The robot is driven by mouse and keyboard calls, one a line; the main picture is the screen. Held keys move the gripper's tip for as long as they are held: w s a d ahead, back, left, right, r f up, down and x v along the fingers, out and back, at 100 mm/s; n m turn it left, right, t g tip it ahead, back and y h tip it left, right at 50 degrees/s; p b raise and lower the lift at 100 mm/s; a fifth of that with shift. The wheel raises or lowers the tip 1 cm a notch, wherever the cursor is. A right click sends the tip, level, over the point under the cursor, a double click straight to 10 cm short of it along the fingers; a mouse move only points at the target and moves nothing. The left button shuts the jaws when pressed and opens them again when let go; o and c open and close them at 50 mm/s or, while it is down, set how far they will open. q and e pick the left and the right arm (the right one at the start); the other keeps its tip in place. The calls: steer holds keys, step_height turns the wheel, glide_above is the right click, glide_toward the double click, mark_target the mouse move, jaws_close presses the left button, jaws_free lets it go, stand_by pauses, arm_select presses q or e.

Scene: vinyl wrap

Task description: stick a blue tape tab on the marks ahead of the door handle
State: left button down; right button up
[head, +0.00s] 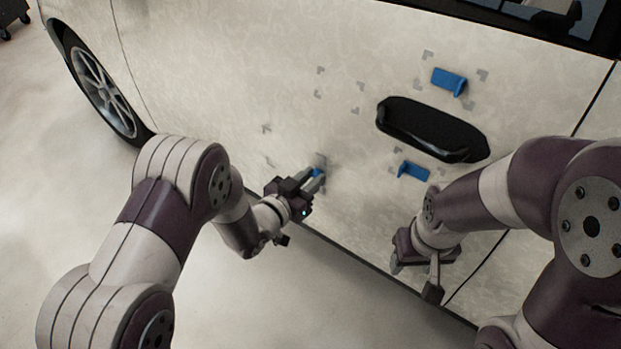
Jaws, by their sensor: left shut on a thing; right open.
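The black door handle (432,129) is on the pale car door. One blue tape tab (449,81) is on the door above the handle, between grey corner marks. Another blue tape tab (413,171) is on the door below the handle. Grey corner marks (319,94) show on bare door to the left of the handle. My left gripper (318,176) is shut on a blue tape tab (317,173), close to the door at the lower left of the handle; whether the tab touches the door is unclear. My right gripper (415,281) is open below the lower tab, pointing down.
The car door (220,60) fills most of the view. A front wheel (102,90) is at the upper left. More grey marks (267,129) lie further left on the panel. The window (560,15) is at the upper right. Bare floor (270,310) lies below the door edge.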

arm_select(q)
steer(key=shift+s+a, duration=0.4)
steer(key=shift+s, duration=0.15)
steer(key=f+p+v, duration=0.1)
steer(key=p+v, duration=0.1)
steer(key=v, duration=0.4)
steer(key=shift+s+a, duration=0.25)
steer(key=shift+s, duration=0.15)
stand_by(0.4)
